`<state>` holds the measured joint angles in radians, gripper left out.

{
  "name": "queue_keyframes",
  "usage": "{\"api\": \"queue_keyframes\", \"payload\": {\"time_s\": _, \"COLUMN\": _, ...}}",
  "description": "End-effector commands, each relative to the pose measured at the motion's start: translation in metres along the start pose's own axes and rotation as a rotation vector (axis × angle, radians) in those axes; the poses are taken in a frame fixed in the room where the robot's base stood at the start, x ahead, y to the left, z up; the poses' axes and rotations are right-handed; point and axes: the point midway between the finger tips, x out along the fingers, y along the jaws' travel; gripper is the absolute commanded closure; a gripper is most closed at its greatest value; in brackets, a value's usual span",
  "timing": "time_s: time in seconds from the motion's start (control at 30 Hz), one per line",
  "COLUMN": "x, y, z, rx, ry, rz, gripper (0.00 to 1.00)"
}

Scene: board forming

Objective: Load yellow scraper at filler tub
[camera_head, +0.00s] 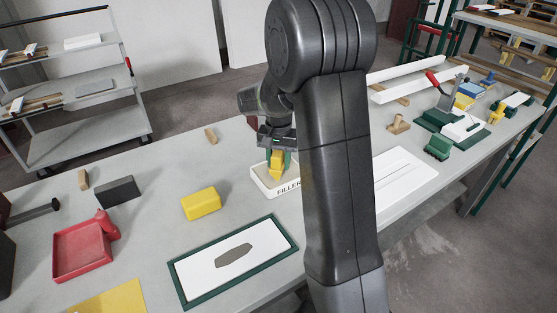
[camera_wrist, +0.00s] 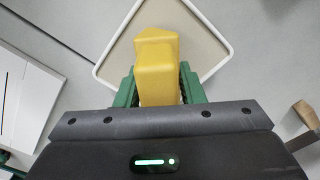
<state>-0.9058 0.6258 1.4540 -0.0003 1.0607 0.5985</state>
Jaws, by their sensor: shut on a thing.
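My gripper (camera_wrist: 158,92) has green fingers, shut on the yellow scraper (camera_wrist: 157,62). The scraper also shows in the head view (camera_head: 277,163), pointing down over the filler tub. The filler tub (camera_head: 264,184) is a white tray with FILLER lettering on its front. In the wrist view its white rim (camera_wrist: 107,58) surrounds a beige fill, with the scraper in front of it. I cannot tell whether the scraper's lower end touches the filler. My own arm covers the right part of the tub in the head view.
A green-framed white board (camera_head: 205,277) with a grey-brown patch lies in front of the tub. A yellow block (camera_head: 201,203), dark block (camera_head: 118,192) and red dustpan-like tray (camera_head: 80,250) stand to the left. A white panel (camera_head: 403,184) lies right of my arm. Bare table separates these.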

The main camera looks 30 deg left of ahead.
Motion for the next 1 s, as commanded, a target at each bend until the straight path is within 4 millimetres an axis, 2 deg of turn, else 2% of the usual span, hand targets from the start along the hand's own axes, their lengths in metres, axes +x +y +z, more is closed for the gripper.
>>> {"api": "queue_keyframes", "payload": {"time_s": 0.47, "x": 0.001, "y": 0.0, "z": 0.001, "rx": 0.0, "ry": -0.003, "rz": 0.002, "gripper": 0.83}}
{"api": "queue_keyframes", "payload": {"time_s": 1.0, "x": -0.041, "y": 0.0, "z": 0.0, "rx": 0.0, "ry": -0.001, "rz": 0.0, "gripper": 0.83}}
